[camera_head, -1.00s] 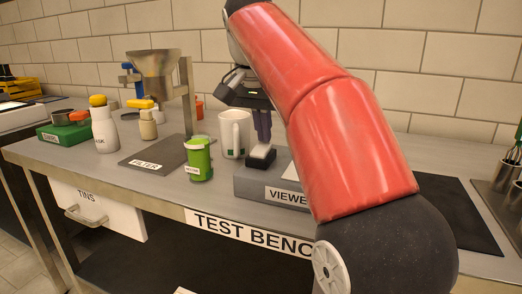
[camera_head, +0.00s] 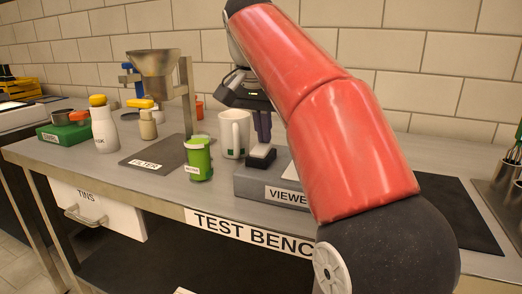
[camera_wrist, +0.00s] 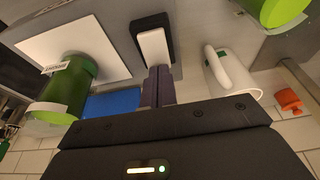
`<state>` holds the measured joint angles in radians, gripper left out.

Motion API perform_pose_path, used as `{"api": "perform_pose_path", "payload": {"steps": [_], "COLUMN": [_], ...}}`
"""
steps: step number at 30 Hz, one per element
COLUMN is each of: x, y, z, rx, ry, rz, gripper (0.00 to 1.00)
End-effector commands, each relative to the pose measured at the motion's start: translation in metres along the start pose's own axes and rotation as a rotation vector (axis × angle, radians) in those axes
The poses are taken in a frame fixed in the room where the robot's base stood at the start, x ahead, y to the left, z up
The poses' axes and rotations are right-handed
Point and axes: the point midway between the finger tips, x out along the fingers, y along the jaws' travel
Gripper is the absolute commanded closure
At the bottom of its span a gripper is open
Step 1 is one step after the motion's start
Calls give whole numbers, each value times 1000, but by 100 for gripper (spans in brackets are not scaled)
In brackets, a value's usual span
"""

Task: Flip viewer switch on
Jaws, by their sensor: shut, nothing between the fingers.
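The grey viewer box (camera_head: 252,188) sits on the test bench, partly hidden behind my arm. Its switch (camera_head: 262,158) has a black base and a white rocker, and it also shows in the wrist view (camera_wrist: 152,46). My gripper (camera_head: 264,140) points down with its dark fingers together and empty. In the wrist view the fingertips (camera_wrist: 158,70) are right at the near end of the white rocker. I cannot tell whether they touch it. The viewer's white panel (camera_wrist: 75,52) lies beside the switch.
A white mug (camera_head: 232,135) and a green labelled jar (camera_head: 199,160) stand close to the left of the viewer. A filter stand with a metal funnel (camera_head: 153,62) is further left. Another green container (camera_wrist: 66,88) is near the panel in the wrist view. A tiled wall is behind.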

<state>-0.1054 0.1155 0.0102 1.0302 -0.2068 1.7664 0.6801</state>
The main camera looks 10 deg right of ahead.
Motion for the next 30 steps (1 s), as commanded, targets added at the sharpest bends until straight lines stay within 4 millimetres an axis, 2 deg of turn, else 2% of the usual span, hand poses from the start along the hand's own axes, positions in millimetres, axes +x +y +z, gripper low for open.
{"api": "perform_pose_path", "payload": {"steps": [10,18,25,30], "x": [0,-31,-50,-55], "y": [0,0,-1,0], "z": [0,-10,-17,-17], "rx": [-1,0,0,0], "ry": [-2,-1,0,-1], "rz": [1,0,0,1], "gripper": [100,100,100,100]}}
